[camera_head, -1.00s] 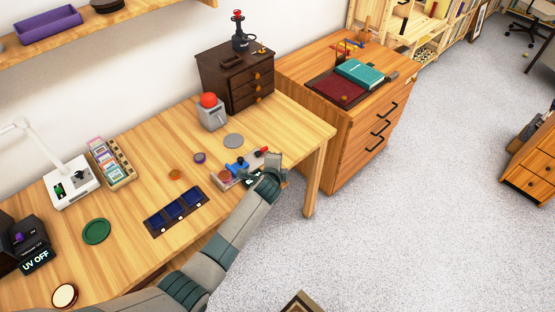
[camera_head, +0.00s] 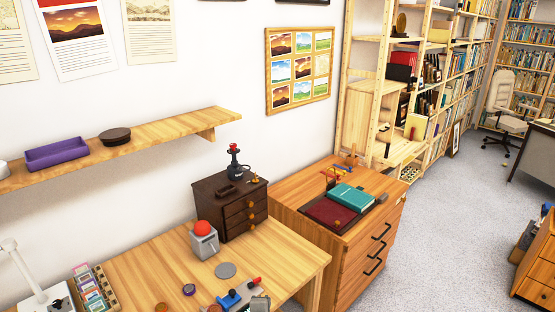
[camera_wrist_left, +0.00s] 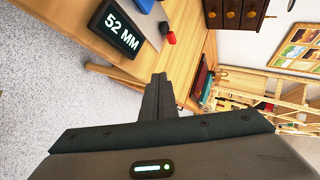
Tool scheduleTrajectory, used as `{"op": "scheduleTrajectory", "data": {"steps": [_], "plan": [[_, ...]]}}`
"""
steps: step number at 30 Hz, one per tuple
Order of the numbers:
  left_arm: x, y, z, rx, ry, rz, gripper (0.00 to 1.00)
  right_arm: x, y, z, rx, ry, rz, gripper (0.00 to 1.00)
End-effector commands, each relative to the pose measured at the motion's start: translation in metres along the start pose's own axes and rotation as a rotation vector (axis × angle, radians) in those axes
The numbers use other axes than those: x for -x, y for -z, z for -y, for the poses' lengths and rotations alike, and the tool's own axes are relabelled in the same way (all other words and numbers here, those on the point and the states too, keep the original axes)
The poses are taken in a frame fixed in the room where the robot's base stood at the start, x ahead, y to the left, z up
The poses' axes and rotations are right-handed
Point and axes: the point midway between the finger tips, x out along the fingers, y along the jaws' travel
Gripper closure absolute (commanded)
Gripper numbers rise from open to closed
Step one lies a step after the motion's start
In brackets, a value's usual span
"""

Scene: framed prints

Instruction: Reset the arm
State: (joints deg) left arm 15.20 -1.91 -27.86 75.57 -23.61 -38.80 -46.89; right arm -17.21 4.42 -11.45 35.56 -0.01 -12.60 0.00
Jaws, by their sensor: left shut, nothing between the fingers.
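My left gripper (camera_wrist_left: 157,98) is shut and empty in the left wrist view, its fingers together beyond the table's edge with the floor beside them. A dark display reading "52 MM" (camera_wrist_left: 122,25) shows in the left wrist view. My right gripper is not in view.
A grey box with a red dome (camera_head: 204,240) and a dark drawer chest (camera_head: 232,208) stand at the back of the table. An orange-brown cabinet (camera_head: 345,250) with a teal book (camera_head: 350,197) stands to the right. A wall shelf (camera_head: 170,138) hangs above. Floor (camera_head: 445,240) is clear at right.

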Motion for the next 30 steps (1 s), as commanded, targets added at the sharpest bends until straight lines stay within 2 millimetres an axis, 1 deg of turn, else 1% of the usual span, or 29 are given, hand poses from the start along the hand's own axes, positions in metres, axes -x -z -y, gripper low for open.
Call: {"op": "scheduleTrajectory", "data": {"steps": [1,2,5,8,9,11,12,14,15,17,18,21,24,30], "plan": [[0.011,-0.01,-0.014,0.06,-0.024,0.015,1.0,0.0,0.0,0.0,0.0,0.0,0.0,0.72],[0.018,-0.015,-0.021,0.102,-0.039,0.025,1.0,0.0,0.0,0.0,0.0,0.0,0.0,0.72],[0.047,-0.037,-0.05,0.26,-0.099,0.066,1.0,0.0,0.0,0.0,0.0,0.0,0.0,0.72],[0.085,-0.062,-0.08,0.432,-0.163,0.12,1.0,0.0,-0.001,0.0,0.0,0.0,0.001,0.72],[0.101,-0.072,-0.091,0.502,-0.188,0.142,1.0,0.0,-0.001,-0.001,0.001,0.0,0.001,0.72],[0.127,-0.086,-0.109,0.602,-0.226,0.178,1.0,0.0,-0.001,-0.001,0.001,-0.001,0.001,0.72],[0.145,-0.095,-0.119,0.665,-0.249,0.202,1.0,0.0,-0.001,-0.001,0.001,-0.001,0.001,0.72],[0.174,-0.108,-0.134,0.759,-0.283,0.24,1.0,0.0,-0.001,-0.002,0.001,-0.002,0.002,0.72],[0.193,-0.115,-0.143,0.819,-0.306,0.265,1.0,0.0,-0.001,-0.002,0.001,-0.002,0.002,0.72],[0.223,-0.126,-0.155,0.904,-0.337,0.303,1.0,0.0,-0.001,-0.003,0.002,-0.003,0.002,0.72],[0.241,-0.133,-0.162,0.953,-0.355,0.328,1.0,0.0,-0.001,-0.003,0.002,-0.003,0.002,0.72],[0.28,-0.143,-0.173,1.049,-0.39,0.377,1.0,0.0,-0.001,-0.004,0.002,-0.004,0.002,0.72],[0.309,-0.15,-0.181,1.117,-0.415,0.415,1.0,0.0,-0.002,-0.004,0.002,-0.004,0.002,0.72],[0.357,-0.16,-0.19,1.212,-0.452,0.475,1.0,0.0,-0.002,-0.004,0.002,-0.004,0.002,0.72]]}}
